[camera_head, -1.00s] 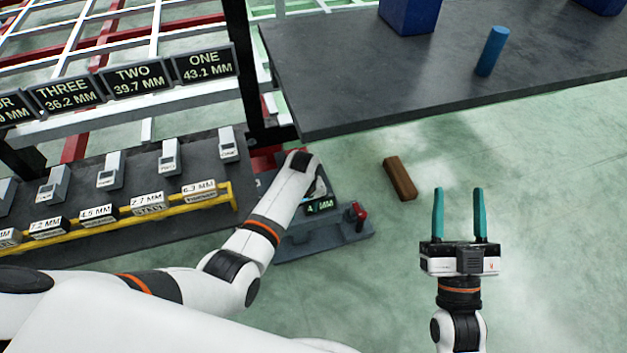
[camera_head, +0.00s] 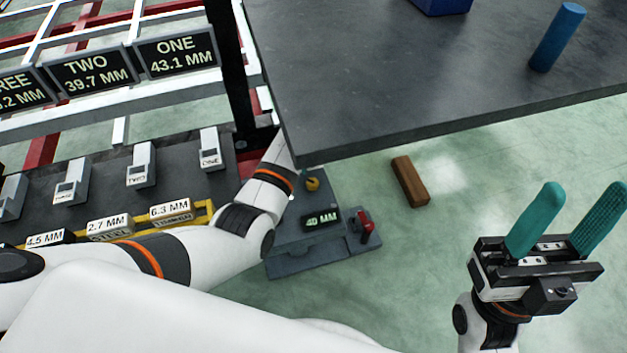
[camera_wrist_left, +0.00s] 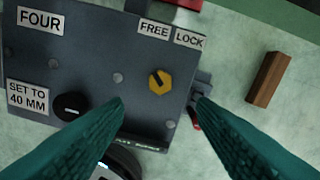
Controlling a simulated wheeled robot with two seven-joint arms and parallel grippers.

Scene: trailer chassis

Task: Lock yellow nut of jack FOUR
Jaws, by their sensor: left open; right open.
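The yellow nut (camera_wrist_left: 159,82) is on the grey jack panel marked FOUR (camera_wrist_left: 40,20) in the left wrist view. Its dark mark points up and slightly left, roughly toward the FREE label (camera_wrist_left: 153,28); the LOCK label (camera_wrist_left: 189,40) is to the right. The nut also shows in the head view (camera_head: 312,184). My left gripper (camera_wrist_left: 162,101) is open, its teal fingers either side below the nut, apart from it; the head view hides it. The jack's display (camera_head: 322,220) reads 40 MM. My right gripper (camera_head: 582,208) is open and empty, over the floor.
A black knob (camera_wrist_left: 72,105) is beside the SET TO 40 MM label. A red handle (camera_head: 365,225) is at the jack's right end. A dark table (camera_head: 420,90) overhangs behind, with a blue cylinder (camera_head: 557,38). A brown block (camera_head: 410,181) lies on the floor.

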